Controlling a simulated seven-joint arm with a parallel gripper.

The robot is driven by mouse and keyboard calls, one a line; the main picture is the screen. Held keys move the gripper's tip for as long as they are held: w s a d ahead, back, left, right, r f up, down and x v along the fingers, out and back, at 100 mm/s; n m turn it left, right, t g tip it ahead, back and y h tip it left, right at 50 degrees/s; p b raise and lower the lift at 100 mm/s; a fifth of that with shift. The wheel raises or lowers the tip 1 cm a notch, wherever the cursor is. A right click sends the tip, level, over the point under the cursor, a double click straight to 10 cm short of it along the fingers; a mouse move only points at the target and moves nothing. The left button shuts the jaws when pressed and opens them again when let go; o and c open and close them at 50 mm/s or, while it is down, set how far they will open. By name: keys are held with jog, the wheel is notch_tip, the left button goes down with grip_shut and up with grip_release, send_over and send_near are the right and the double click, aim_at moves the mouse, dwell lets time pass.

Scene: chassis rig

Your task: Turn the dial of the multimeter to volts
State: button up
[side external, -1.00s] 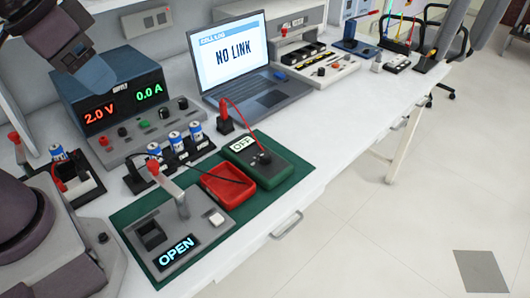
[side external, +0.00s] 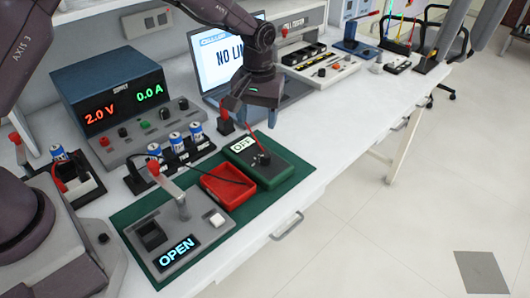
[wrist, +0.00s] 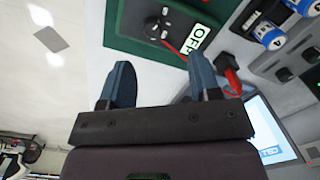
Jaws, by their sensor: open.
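The multimeter (side external: 285,168) is a dark green box at the right end of the green mat. Its white display (side external: 243,145) reads OFF. A black dial (side external: 262,158) is on its top face. In the wrist view the dial (wrist: 157,24) lies beyond my fingertips, with the OFF display (wrist: 195,38) to its right. My gripper (side external: 256,112) is above the multimeter, apart from it. In the wrist view the two blue fingers of my gripper (wrist: 160,72) are spread with nothing between them. The dial's markings are too small to read.
A red tray (side external: 238,196) with a black lead stands beside the multimeter. The laptop (side external: 218,60) is behind my gripper. A switch panel (side external: 180,240) reads OPEN; the supply (side external: 120,105) shows 2.0 V and 0.0 A.

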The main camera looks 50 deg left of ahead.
aim_at(265, 155)
jog(key=shift+n+t, duration=0.3)
jog(key=shift+n, duration=0.5)
jog(key=f, duration=0.4)
jog(key=w+f, duration=0.1)
jog(key=f, duration=0.6)
jog(key=shift+w+d+f, duration=0.2)
jog(key=shift+w+f, duration=0.15)
jog(key=shift+w, duration=0.05)
jog(key=c, duration=0.9)
